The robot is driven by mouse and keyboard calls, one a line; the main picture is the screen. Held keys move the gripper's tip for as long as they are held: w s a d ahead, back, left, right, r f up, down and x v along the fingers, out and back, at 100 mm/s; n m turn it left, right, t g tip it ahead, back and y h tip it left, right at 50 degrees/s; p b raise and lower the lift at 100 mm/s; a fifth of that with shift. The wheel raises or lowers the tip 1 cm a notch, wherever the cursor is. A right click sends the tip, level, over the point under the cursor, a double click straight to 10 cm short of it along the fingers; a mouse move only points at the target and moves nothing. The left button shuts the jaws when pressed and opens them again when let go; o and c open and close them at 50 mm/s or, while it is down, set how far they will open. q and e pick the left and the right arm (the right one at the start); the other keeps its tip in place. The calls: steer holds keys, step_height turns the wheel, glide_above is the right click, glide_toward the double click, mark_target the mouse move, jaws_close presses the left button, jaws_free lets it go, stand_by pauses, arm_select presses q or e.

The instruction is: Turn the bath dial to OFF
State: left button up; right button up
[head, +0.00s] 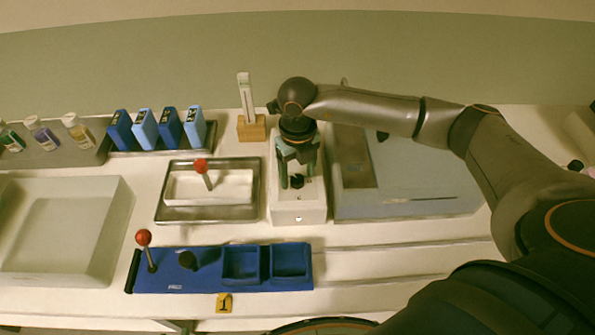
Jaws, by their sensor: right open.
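The bath is a white box (299,207) near the middle of the bench, with a small round mark on its front face. A dark dial (297,181) sits on its top. My right gripper (297,172) points down over the box, its two fingers apart on either side of the dial. I cannot tell whether the fingers touch the dial. The dial's markings and pointer direction are too small and partly hidden by the gripper. My left gripper is not in view.
A grey unit (400,180) stands right of the box. A metal tray (240,213) with a red-knobbed piece is on the left. A blue rack (210,280) lies in front.

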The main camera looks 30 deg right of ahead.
steer(key=shift+f, duration=0.25)
jaws_close()
stand_by(0.4)
